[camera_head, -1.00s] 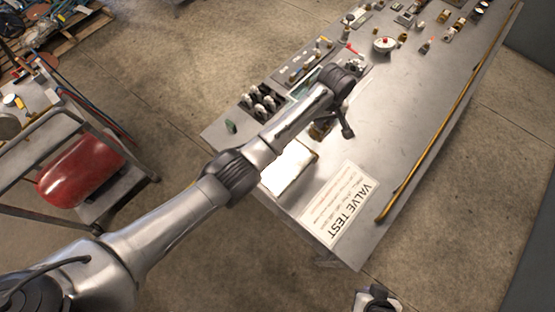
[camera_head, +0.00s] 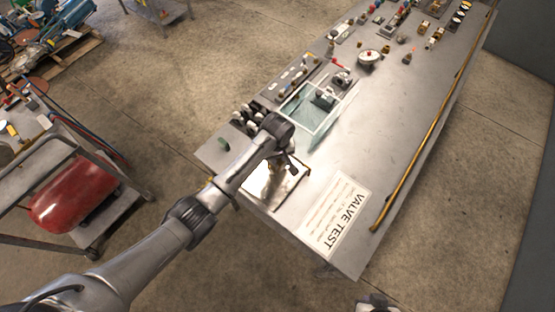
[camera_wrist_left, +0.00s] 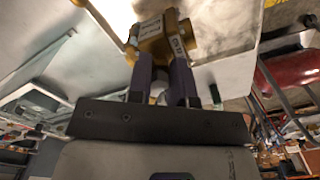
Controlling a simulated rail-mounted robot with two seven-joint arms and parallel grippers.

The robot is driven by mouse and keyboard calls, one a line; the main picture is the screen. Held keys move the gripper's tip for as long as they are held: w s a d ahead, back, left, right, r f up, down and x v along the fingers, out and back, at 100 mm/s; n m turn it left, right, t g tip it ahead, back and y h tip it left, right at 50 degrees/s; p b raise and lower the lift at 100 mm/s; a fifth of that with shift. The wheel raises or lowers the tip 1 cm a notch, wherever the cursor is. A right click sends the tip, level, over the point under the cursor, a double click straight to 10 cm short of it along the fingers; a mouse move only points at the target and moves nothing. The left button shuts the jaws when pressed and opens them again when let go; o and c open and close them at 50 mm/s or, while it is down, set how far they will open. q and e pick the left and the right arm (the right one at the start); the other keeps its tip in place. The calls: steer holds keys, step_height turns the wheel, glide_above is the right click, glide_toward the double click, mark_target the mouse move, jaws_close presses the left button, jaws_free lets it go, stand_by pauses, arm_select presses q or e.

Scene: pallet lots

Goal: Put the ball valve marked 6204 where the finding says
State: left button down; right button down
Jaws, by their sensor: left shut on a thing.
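My left gripper (camera_head: 284,168) is over the near left end of the grey bench, above a pale, shiny panel (camera_head: 262,188). In the left wrist view its purple-grey fingers (camera_wrist_left: 162,80) are shut on a brass valve (camera_wrist_left: 150,45) that carries white labels. The labels are too blurred to read, so I cannot tell its number. In the head view the arm mostly hides the held valve. A sheet headed VALVE TEST (camera_head: 335,213) lies on the bench to the right of the gripper. Any finding written on it is too small to read.
A clear, pale-framed tray (camera_head: 304,122) with a dark-handled valve (camera_head: 324,97) lies beyond the gripper. A rack of dark and white parts (camera_head: 247,118) stands at the left edge. Several valves and fittings fill the far end. A brass rail (camera_head: 425,130) runs along the right edge.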

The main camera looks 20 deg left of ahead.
mark_target(278, 161)
arm_select(q)
steer(key=shift+f, duration=2)
steer(key=shift+f, duration=0.15)
steer(key=c, duration=1)
jaws_free()
steer(key=shift+f, duration=0.1)
steer(key=shift+c, duration=0.2)
step_height(278, 161, up, 12)
steer(key=shift+r+p, duration=0.25)
steer(key=shift+p, duration=0.1)
